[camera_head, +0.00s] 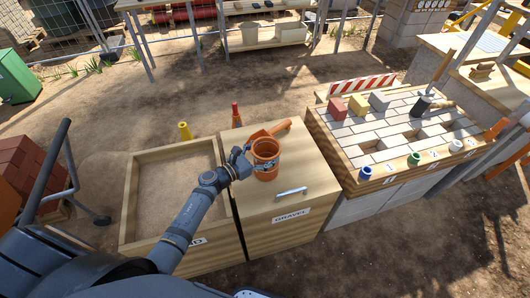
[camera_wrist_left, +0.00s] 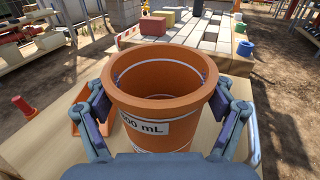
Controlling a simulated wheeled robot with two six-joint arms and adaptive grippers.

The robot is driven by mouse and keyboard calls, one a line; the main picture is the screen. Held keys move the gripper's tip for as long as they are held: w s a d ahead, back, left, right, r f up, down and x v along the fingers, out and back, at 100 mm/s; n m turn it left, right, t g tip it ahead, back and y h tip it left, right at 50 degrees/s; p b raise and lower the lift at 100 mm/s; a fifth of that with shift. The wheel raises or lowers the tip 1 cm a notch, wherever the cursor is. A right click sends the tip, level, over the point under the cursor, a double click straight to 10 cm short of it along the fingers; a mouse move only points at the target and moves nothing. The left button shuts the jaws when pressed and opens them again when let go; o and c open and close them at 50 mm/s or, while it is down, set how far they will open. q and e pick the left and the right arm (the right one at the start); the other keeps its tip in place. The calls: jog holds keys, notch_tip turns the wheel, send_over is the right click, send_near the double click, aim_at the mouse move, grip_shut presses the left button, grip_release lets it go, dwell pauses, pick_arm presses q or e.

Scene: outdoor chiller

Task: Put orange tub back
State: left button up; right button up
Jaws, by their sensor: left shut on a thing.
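The orange tub (camera_head: 266,153) is upright over the wooden lid of the gravel box (camera_head: 290,212). In the left wrist view the tub (camera_wrist_left: 165,100) fills the middle, its open rim toward the camera and a label ending in "00 mL" on its side. My left gripper (camera_head: 252,160) is shut on the tub, with a finger pad on each side of it. I cannot tell whether its base touches the lid. My right gripper is in neither view.
An orange scoop (camera_head: 272,131) lies behind the tub on the lid. The open sand box (camera_head: 172,190) is on the left. A block-paved table (camera_head: 400,125) with colored blocks, tools and small cups stands on the right. A metal handle (camera_head: 290,191) is on the lid's front.

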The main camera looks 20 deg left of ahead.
pick_arm(q)
jog(key=shift+f, duration=0.2)
jog(key=o, duration=1.7)
jog(key=shift+r, duration=0.1)
jog(key=shift+a+r, duration=0.1)
jog(key=shift+r, duration=0.05)
jog(key=b+v, duration=0.2)
jog(key=v, duration=1)
